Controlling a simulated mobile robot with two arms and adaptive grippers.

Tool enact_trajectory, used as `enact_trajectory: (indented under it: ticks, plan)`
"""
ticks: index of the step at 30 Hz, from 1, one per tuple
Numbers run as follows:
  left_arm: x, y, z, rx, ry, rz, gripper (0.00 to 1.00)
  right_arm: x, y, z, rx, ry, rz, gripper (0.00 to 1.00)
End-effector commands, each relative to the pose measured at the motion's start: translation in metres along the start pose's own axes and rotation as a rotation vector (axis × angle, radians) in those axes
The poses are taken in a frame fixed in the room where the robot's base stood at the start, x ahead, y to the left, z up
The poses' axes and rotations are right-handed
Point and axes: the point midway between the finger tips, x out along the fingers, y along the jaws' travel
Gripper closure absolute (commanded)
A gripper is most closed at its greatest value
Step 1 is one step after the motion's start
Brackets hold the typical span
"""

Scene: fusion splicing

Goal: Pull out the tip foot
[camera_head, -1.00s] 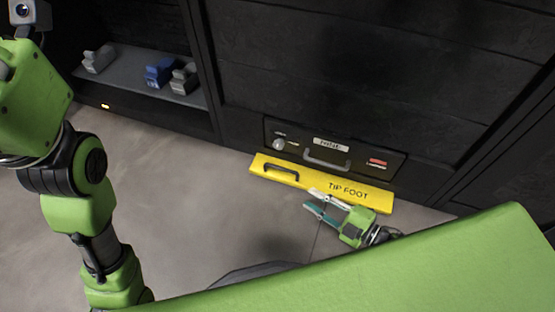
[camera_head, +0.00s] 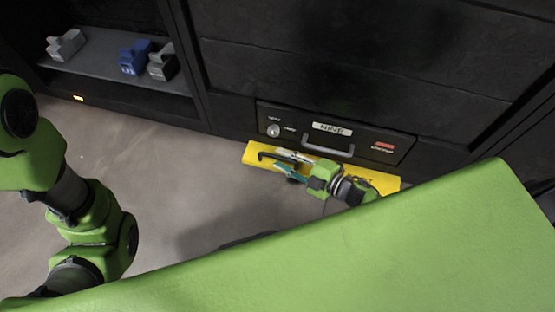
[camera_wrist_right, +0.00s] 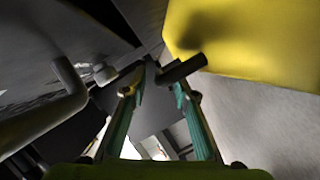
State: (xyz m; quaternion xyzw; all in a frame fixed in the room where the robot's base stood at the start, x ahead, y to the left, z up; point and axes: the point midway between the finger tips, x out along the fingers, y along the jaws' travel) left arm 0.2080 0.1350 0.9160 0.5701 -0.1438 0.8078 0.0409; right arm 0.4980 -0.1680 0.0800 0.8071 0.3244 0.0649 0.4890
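The tip foot (camera_head: 250,155) is a yellow bar low at the front of the dark cabinet, with a black handle (camera_head: 263,155) near its left end. My right gripper (camera_head: 278,160) covers its middle and most of the lettering. The gripper is open, its two teal fingers pointing left at the handle. In the right wrist view the yellow surface (camera_wrist_right: 250,40) fills the upper right, and the black handle (camera_wrist_right: 185,69) sticks out at the fingertips (camera_wrist_right: 158,82), near the right finger. I cannot tell whether they touch. My left gripper is out of view; only its arm shows.
A dark drawer panel (camera_head: 390,148) with a grey handle (camera_head: 330,147), knob and red label sits just above the tip foot. A shelf (camera_head: 95,65) at upper left holds grey and blue blocks. Grey floor (camera_head: 165,165) is clear in front. My green body covers the lower right.

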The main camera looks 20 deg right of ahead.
Motion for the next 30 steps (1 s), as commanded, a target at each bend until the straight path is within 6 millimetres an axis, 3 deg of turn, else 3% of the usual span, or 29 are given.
enact_trajectory:
  ticks: [6,16,19,20,30]
  plan:
    - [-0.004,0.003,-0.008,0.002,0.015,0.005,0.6,0.022,-0.001,0.0,0.0,0.0,0.0,0.74]
    - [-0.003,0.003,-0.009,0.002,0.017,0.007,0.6,0.025,0.0,0.0,0.001,0.0,-0.001,0.74]
    - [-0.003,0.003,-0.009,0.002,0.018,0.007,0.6,0.025,0.0,0.0,0.001,0.0,-0.001,0.97]
    - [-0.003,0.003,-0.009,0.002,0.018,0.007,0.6,0.025,0.0,0.0,0.001,0.0,0.0,1.0]
    - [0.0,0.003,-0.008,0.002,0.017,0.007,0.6,0.023,-0.002,-0.004,0.001,0.0,-0.002,1.0]
